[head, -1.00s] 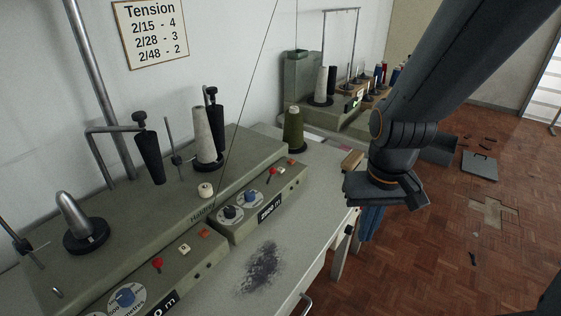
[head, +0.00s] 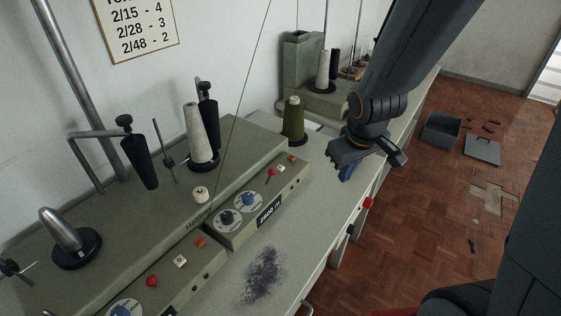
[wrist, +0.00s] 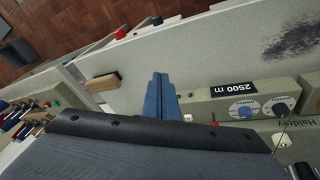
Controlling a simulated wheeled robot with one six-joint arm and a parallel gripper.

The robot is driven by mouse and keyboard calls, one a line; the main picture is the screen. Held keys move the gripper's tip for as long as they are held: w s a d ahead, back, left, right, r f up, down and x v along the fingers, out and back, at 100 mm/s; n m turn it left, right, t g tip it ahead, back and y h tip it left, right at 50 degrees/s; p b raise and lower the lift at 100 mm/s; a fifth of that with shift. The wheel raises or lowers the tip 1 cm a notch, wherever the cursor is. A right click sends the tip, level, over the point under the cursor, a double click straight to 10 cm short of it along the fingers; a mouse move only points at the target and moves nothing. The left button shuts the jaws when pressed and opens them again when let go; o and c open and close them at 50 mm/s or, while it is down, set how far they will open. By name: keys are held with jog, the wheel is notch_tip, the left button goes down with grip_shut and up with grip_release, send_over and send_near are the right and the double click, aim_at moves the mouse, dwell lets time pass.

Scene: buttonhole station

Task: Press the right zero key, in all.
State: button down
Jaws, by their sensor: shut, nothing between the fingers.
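The right winder unit (head: 238,228) has a front panel with two dials, a "2500 m" label, a red knob (head: 271,173), a small pale key (head: 282,167) and an orange-red key (head: 291,158). The pale key looks like the right zero key, but its mark is too small to read. It also shows in the wrist view (wrist: 188,117), beside the fingers. The fingers also show in the wrist view (wrist: 160,80).
The left unit has its own red knob (head: 152,281), pale key (head: 180,261) and orange key (head: 201,243). A green cone (head: 293,122) stands behind the right unit. A wooden-backed brush (wrist: 103,82) lies on the table. Grey dust (head: 263,276) marks the clear tabletop.

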jog(key=w+a+r+n+t+y+p, duration=0.2)
jog(key=w+a+n+t+p, duration=0.1)
jog(key=w+a+n, duration=0.4)
notch_tip(320, 180, up, 2)
jog(key=n+t+y+p, duration=0.1)
jog(key=n+y+p, duration=0.2)
jog(key=n, duration=0.1)
send_over(280, 168)
jog(key=shift+s+d+r, duration=0.1)
jog(key=shift+s+d, duration=0.2)
jog(key=shift+d, duration=0.1)
notch_tip(280, 168, down, 9)
jog(key=b, duration=0.8)
dwell(0.6)
jog(key=shift+f+b, duration=0.3)
jog(key=shift+f, duration=0.05)
